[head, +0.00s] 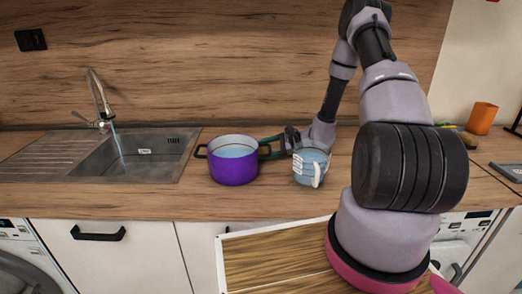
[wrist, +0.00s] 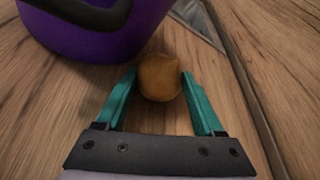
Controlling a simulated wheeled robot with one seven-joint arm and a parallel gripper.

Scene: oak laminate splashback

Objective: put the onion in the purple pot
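The purple pot (head: 233,167) stands on the counter right of the sink. It has dark handles and pale blue inside. In the wrist view its purple side (wrist: 95,40) fills the upper left. The round brown onion (wrist: 160,78) is between the teal fingertips of my gripper (wrist: 160,80), which appear to touch it on both sides. The onion is beside the pot, outside it, low over the wood. In the head view my gripper (head: 270,147) reaches left behind the pot's right side, and the onion is hidden there.
The sink (head: 130,155) with running tap lies left. An orange cup (head: 482,118) is at the far right. The wooden splashback (head: 220,60) rises close behind.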

